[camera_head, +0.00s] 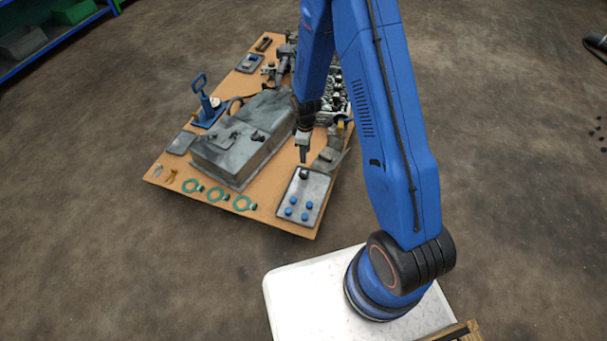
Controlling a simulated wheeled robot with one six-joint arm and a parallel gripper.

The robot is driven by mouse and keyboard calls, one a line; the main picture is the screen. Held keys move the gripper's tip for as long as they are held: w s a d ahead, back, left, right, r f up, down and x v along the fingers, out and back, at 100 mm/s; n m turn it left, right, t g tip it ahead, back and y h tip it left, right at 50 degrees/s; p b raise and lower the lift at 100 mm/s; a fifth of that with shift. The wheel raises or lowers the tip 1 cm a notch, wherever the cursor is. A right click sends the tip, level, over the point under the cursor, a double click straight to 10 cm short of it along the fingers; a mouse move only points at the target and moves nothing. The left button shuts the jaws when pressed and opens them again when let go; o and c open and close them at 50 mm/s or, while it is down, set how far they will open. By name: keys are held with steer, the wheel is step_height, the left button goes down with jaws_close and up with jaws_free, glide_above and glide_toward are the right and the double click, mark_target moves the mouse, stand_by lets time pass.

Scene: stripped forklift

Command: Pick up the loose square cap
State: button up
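A board (160,176) on the floor carries the parts. At its near right corner lies a grey tray (316,184) with several small blue caps (289,212) and one dark cap (304,174) near its far edge. I cannot tell at this size which piece is the square cap. My gripper (303,159) points down just above the far end of the tray, over the dark cap. Its fingers look thin and dark, seen nearly edge-on, so their opening and any contact cannot be made out.
A large grey metal box (235,165) stands just left of my gripper. A blue hand-lever tool (206,103) stands behind it, and several green rings (217,194) lie along the near edge. Metal parts (335,95) lie behind my arm. Open floor surrounds the board.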

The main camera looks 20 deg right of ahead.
glide_above(304, 172)
steer(key=f, duration=0.8)
steer(key=shift+d+f, duration=0.25)
steer(key=shift+f, duration=0.15)
steer(key=shift+a+f, duration=0.2)
steer(key=shift+f, duration=2.4)
steer(key=shift+c, duration=0.3)
steer(key=c, duration=0.7)
steer(key=shift+o, duration=0.2)
steer(key=shift+r, duration=0.1)
